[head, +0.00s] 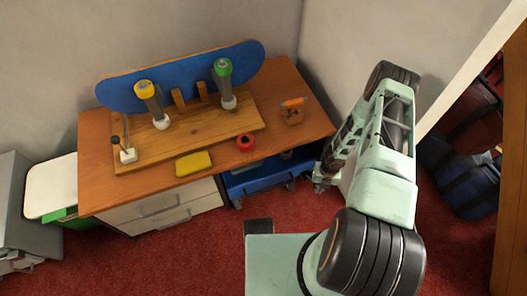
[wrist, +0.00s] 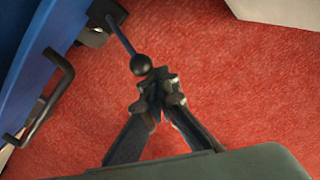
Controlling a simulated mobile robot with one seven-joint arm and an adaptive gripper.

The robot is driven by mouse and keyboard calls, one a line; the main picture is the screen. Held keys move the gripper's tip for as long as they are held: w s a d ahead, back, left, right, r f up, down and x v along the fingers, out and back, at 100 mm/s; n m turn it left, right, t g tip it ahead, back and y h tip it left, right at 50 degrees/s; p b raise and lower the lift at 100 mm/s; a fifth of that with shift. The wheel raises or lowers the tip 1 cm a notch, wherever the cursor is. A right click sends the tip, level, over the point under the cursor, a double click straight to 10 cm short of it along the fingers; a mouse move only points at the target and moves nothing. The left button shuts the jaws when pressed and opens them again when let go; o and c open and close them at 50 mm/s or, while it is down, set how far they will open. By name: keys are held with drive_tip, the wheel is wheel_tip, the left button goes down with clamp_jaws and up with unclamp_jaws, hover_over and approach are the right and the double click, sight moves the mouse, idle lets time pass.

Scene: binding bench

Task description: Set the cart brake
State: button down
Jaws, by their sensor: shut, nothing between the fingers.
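The blue cart (head: 262,180) stands low at the right end of the bench, partly under its top. The wrist view shows its blue side (wrist: 35,50) and a dark handle (wrist: 45,108) at the left. A thin blue-grey lever (wrist: 122,36) reaches out from a black mount (wrist: 103,14) and ends in a black ball knob (wrist: 141,64). My gripper (wrist: 160,82) is shut and empty, its fingertips just below and right of the knob; I cannot tell whether they touch it. In the head view my gripper (head: 319,182) is low beside the cart's right end, and the lever cannot be made out.
The wooden bench (head: 100,190) carries a blue board (head: 185,75), a yellow block (head: 193,163), a red ring (head: 246,142) and an orange-handled tool (head: 292,105). White drawers (head: 160,207) stand below. Red carpet (head: 190,255) is open in front. A dark blue bag (head: 465,175) lies right.

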drive_tip(key=shift+w+a+r, duration=0.1)
drive_tip(key=shift+w, duration=0.2)
drive_tip(key=shift+w+a+r+b, duration=0.2)
drive_tip(key=shift+w+b, duration=0.35)
drive_tip(key=shift+b, duration=0.3)
drive_tip(key=shift+w+r, duration=0.1)
drive_tip(key=shift+w, duration=0.05)
drive_tip(key=shift+w+a+r, duration=0.1)
drive_tip(key=shift+a+r, duration=0.05)
drive_tip(key=shift+w+a+r+b, duration=0.15)
drive_tip(key=shift+w+r+b, duration=0.15)
drive_tip(key=shift+w+r, duration=0.3)
drive_tip(key=shift+w+a+r, duration=0.15)
drive_tip(key=shift+w, duration=0.25)
drive_tip(key=shift+w+a+r, duration=0.1)
drive_tip(key=shift+w+a, duration=0.05)
drive_tip(key=shift+w, duration=0.2)
idle(0.4)
